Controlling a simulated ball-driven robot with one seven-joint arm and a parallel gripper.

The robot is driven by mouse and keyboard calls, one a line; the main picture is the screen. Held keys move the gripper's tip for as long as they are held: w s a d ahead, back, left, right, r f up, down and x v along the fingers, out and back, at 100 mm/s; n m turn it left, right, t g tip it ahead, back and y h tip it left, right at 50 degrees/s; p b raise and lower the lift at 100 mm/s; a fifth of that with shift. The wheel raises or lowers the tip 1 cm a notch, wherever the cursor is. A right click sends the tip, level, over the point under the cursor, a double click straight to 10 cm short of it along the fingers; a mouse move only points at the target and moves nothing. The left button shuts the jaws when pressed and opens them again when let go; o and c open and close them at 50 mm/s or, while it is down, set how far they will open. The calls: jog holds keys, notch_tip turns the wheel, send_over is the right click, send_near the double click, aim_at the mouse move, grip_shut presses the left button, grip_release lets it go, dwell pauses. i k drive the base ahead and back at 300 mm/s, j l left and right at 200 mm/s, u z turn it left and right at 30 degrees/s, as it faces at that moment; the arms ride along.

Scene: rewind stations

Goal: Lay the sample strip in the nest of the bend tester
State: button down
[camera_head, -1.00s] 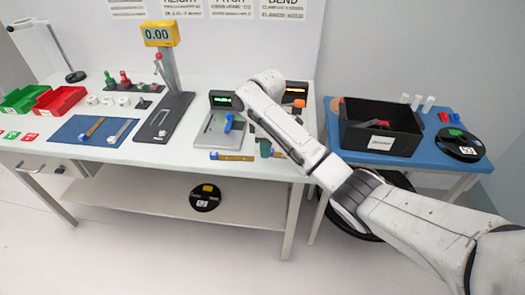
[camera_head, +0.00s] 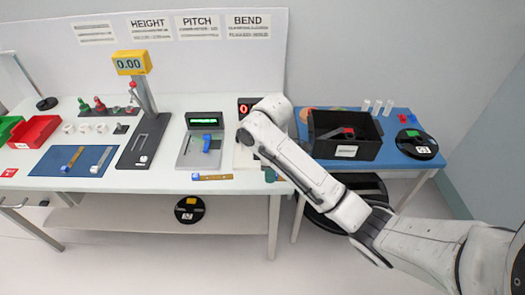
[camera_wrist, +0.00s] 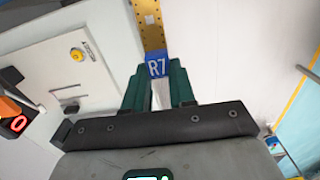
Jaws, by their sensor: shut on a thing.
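My gripper (camera_wrist: 157,82) is shut on the blue end, marked R7, of a gold sample strip (camera_wrist: 149,25) with holes. The strip points away from the fingers, and its far end is cut off by the top of the wrist view. The bend tester's white plate (camera_wrist: 92,38), with a yellow knob (camera_wrist: 77,55), is left of the strip. The tester's red 0 display (camera_wrist: 18,124) is at the left edge, and in the head view (camera_head: 246,108) it shows behind my arm. My arm hides most of the tester there; I cannot make out the nest.
Another strip (camera_head: 215,177) lies at the bench's front edge. The pitch tester (camera_head: 186,157) stands left of my arm, the height gauge (camera_head: 130,150) further left. A blue mat (camera_head: 50,163) holds two strips. A black bin (camera_head: 363,150) stands on the blue side table at right.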

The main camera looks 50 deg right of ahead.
aim_at(247, 149)
jog(key=z, duration=0.85)
